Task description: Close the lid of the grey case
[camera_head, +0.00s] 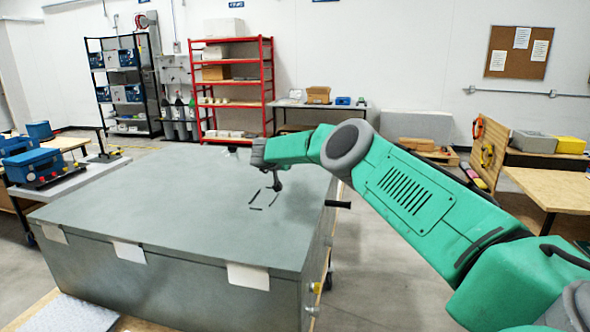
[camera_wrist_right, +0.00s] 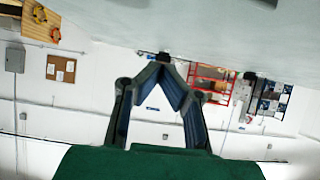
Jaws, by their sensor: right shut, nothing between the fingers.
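The grey case (camera_head: 160,285) stands in front of me on a wooden base. Its lid (camera_head: 150,215) lies flat across the top, with no gap that I can make out along the front edge. White tabs (camera_head: 248,276) hang over that edge. My right gripper (camera_head: 277,187) is over the far right part of the lid, beside dark outline marks on it. It also shows in the right wrist view (camera_wrist_right: 163,60), with its fingertips together and nothing between them. I cannot tell whether it touches the lid. My left gripper is out of view.
A bench with blue devices (camera_head: 35,165) stands close on the left. A red shelf (camera_head: 232,85) and a low table (camera_head: 320,106) are at the back. A wooden table (camera_head: 555,188) is at the right. A black handle (camera_head: 338,204) sticks out at the case's right side.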

